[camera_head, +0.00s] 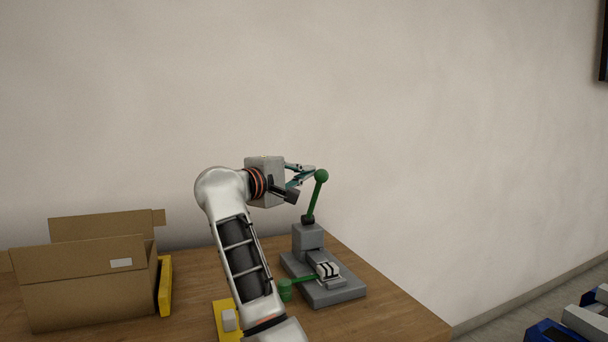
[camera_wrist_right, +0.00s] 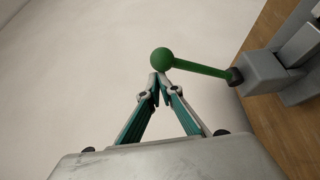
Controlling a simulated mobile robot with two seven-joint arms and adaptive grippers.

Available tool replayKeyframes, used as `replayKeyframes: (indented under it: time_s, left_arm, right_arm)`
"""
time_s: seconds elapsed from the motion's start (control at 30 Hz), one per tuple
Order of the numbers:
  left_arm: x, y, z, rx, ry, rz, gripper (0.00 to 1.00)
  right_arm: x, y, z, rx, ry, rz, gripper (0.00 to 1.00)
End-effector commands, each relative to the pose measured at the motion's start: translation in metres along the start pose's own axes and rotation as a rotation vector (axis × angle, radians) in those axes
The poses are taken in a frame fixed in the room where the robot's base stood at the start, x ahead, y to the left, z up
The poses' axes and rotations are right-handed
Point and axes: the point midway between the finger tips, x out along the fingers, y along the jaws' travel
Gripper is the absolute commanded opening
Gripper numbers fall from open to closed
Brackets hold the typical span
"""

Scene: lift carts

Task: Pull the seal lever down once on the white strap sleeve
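A grey sealing device stands on the wooden table, with its base plate (camera_head: 325,292) near the right edge. Its green lever (camera_head: 315,198) stands up, tilted slightly right, with a round knob (camera_head: 321,175) on top; the knob also shows in the right wrist view (camera_wrist_right: 162,58). The white strap sleeve (camera_head: 327,269), with dark bands, sits on the device's base. My right gripper (camera_head: 312,171) has its fingertips together right beside the knob, with nothing seen between them. In the wrist view its tips (camera_wrist_right: 159,78) meet just short of the knob; contact is unclear. My left gripper is out of view.
A second green handle (camera_head: 286,290) lies low at the front left of the device. An open cardboard box (camera_head: 90,290) stands at the left, with a yellow item (camera_head: 165,287) beside it. A wall rises behind the table. Blue bins (camera_head: 550,330) show at lower right.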

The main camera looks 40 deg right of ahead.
Motion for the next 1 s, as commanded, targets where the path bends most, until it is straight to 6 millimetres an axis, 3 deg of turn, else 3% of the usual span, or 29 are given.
replayKeyframes:
  time_s: [0.17,0.33,0.8,1.0]
  left_arm:
    - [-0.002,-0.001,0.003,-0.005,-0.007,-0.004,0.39]
    - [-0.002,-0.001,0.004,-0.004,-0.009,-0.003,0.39]
    - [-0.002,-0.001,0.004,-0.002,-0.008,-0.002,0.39]
    - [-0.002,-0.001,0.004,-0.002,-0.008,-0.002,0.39]
  right_arm:
    - [0.003,-0.003,0.005,0.004,-0.016,-0.006,0.00]
    - [-0.008,-0.004,0.004,0.004,-0.013,-0.006,0.00]
    - [-0.098,-0.003,-0.004,-0.002,0.001,-0.003,0.00]
    - [-0.117,-0.003,-0.005,-0.004,0.001,-0.002,0.00]
